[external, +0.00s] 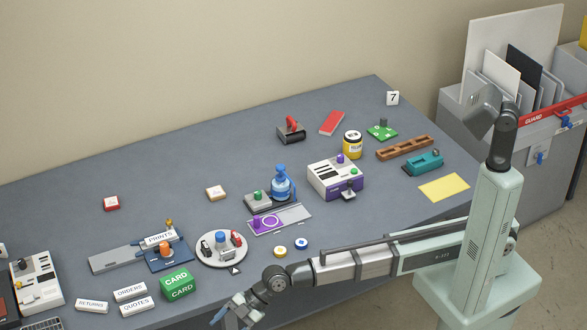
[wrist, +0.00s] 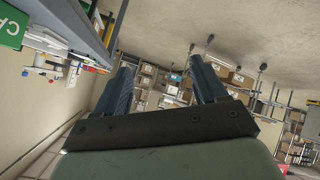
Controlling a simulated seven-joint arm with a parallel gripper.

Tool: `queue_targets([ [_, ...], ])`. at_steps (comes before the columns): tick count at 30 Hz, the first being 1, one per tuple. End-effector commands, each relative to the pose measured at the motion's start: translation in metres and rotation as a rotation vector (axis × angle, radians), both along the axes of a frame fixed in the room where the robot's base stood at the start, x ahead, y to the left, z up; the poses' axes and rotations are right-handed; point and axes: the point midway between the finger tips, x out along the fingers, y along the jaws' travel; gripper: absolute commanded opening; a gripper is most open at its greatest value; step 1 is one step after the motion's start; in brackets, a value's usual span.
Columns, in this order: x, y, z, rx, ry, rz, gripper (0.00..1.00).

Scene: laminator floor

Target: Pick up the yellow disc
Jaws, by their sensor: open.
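The yellow disc (external: 280,252) lies flat on the grey table near its front edge, in the external view. It has a pale centre. A blue disc (external: 301,243) lies just to its right, apart from it. My gripper (external: 222,318) hangs low at the table's front edge, to the left of and nearer the camera than the yellow disc. In the wrist view my gripper (wrist: 160,85) shows two blue-grey fingers spread apart with nothing between them. That view looks away towards shelves, and the yellow disc does not show there.
A green CARD box (external: 179,285) stands near my gripper. A round white tray (external: 222,262) with small items lies left of the disc.

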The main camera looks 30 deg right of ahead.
Motion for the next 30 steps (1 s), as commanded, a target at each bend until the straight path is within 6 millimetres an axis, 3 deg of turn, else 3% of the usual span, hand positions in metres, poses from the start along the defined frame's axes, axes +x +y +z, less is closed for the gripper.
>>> queue_targets([
  [1, 0.026, -0.016, 0.012, -0.049, 0.016, -0.035, 0.71],
  [6, 0.095, -0.075, 0.037, -0.237, 0.091, -0.165, 0.71],
  [15, 0.193, -0.208, 0.087, -0.555, 0.236, -0.475, 0.71],
  [18, 0.212, -0.248, 0.103, -0.639, 0.278, -0.573, 0.71],
  [22, 0.226, -0.286, 0.118, -0.716, 0.319, -0.669, 0.71],
  [25, 0.231, -0.303, 0.124, -0.75, 0.337, -0.711, 0.71],
  [30, 0.233, -0.309, 0.117, -0.767, 0.346, -0.73, 0.71],
])
